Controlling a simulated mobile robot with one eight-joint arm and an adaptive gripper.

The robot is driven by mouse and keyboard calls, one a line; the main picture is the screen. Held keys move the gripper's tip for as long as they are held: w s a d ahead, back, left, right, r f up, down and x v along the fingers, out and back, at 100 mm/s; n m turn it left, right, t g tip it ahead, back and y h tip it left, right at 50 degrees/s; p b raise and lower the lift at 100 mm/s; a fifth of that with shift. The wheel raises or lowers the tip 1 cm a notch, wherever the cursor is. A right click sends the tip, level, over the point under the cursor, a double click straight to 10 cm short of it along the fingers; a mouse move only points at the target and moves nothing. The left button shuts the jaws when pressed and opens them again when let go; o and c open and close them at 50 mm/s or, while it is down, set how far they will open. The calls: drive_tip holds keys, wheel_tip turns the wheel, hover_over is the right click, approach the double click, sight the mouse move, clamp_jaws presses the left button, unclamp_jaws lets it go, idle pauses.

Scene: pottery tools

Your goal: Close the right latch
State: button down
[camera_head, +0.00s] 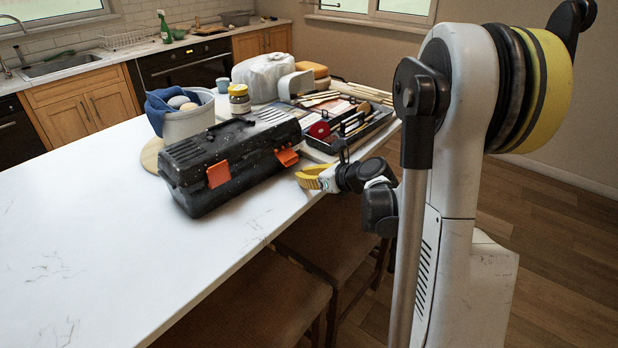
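A black, speckled toolbox (235,158) sits on the white table with its lid down. Its left orange latch (218,174) lies close against the front face. Its right orange latch (287,157) looks tilted outward from the front, near the right end. My gripper (306,177), with yellow fingers, is just right of and below the right latch, by the table edge. It looks apart from the latch, though the exact gap is unclear. The fingers are small and seen from the side, so their opening does not show. I see nothing held in them.
A dark tray of pottery tools (350,130) lies behind my gripper. A white bucket with a blue cloth (188,118), a yellow-labelled jar (239,99) and a wrapped white block (263,76) stand behind the toolbox. The white table (90,235) is clear at left; stools (250,305) stand below its edge.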

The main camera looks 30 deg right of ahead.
sight(291, 161)
drive_tip(key=shift+w+a+r+p, duration=0.15)
drive_tip(key=shift+w+a, duration=0.15)
drive_tip(key=shift+w, duration=0.85)
drive_tip(key=shift+w+a+f+p, duration=0.15)
drive_tip(key=shift+w+a, duration=0.1)
drive_tip(key=shift+w, duration=0.85)
wheel_tip(291, 161, up, 3)
drive_tip(key=shift+s+f+p, duration=0.1)
drive_tip(key=shift+f+p, duration=0.1)
drive_tip(key=shift+p, duration=0.85)
drive_tip(key=shift+p+v, duration=0.45)
drive_tip(key=shift+v, duration=0.5)
drive_tip(key=shift+s+d+r+p, duration=0.1)
drive_tip(key=shift+s+r+p, duration=0.25)
drive_tip(key=shift+r+p, duration=0.25)
drive_tip(key=shift+s+r+p, duration=0.25)
drive_tip(key=shift+r+p, duration=0.3)
drive_tip(key=shift+r, duration=0.05)
drive_tip(key=r, duration=0.1)
drive_tip(key=w+r+p, duration=0.2)
drive_tip(key=r, duration=0.1)
drive_tip(key=shift+w+a+r, duration=0.1)
drive_tip(key=shift+a, duration=0.15)
drive_tip(key=shift+w+a, duration=0.1)
drive_tip(key=shift+w, duration=0.35)
